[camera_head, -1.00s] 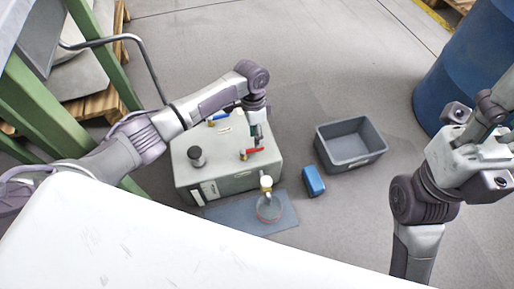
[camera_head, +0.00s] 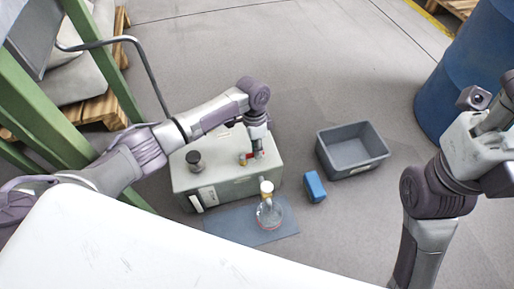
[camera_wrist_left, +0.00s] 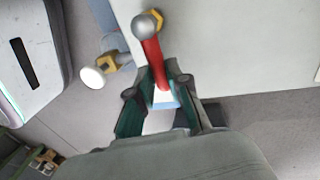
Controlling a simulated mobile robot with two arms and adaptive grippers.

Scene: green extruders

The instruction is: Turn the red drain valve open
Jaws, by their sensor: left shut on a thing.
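The red valve handle (camera_head: 249,156) is on top of the grey-green box (camera_head: 225,181), toward its right side, with a brass fitting beside it. In the left wrist view the red handle (camera_wrist_left: 152,58) runs from a silver knob down between the two fingers. My left gripper (camera_head: 258,152) is above the box, shut on the handle's free end; the fingers (camera_wrist_left: 161,95) show on both sides of it. My right gripper (camera_head: 492,118) is raised at the right edge, away from the box; its fingers are partly cut off.
A glass flask (camera_head: 269,214) stands on a blue-grey mat (camera_head: 225,222) in front of the box. A black knob (camera_head: 194,158) is on the box's left. A blue block (camera_head: 314,187) and an open grey bin (camera_head: 350,137) are to the right. A blue drum (camera_head: 458,85) stands farther right.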

